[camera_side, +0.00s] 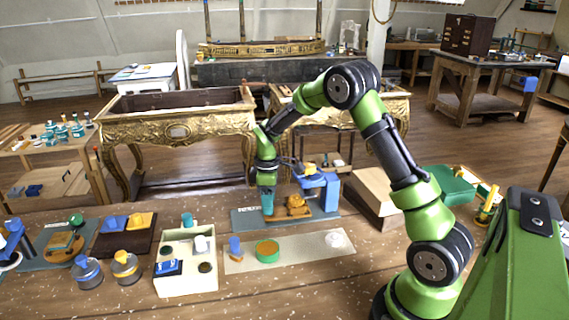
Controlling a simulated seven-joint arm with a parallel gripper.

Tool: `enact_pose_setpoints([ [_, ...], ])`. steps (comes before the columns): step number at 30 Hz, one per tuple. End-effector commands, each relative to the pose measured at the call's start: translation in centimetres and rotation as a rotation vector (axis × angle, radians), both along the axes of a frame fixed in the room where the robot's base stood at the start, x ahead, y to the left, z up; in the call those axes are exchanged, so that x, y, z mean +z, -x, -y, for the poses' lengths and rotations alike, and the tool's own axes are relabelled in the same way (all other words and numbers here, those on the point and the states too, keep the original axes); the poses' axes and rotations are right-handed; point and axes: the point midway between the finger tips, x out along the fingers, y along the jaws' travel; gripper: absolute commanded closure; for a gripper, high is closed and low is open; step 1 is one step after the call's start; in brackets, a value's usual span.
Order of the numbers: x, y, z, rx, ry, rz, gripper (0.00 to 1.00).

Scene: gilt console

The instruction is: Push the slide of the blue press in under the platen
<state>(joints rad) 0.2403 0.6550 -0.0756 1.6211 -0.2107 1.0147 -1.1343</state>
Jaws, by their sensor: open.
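The blue press (318,182) stands on a grey-blue base plate (246,218) near the middle of the bench. Its slide (297,206) is a round brown-orange piece at the left of the press column, with a small yellow-orange part above it. My gripper (268,212) points down just left of the slide, low over the plate. Its jaws are open, though the gap between the fingers is too small to make out. I cannot tell whether the gripper touches the slide. The platen is small and partly hidden.
A second blue press (14,240) stands at the far left. In front are a pale mat (305,245) with a green-rimmed disc (267,251), a cream tray (190,284) and two round stamps. A wooden box (372,196) stands right of the press.

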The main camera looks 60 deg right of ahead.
Motion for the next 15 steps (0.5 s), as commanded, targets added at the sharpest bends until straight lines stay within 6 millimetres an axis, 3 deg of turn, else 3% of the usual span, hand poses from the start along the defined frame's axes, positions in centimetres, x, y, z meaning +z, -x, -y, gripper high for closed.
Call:
enact_pose_setpoints([
  [8,-0.13,0.00,0.01,0.000,0.000,0.000,0.48],
  [15,-0.09,-0.02,0.01,0.000,0.001,0.001,0.84],
])
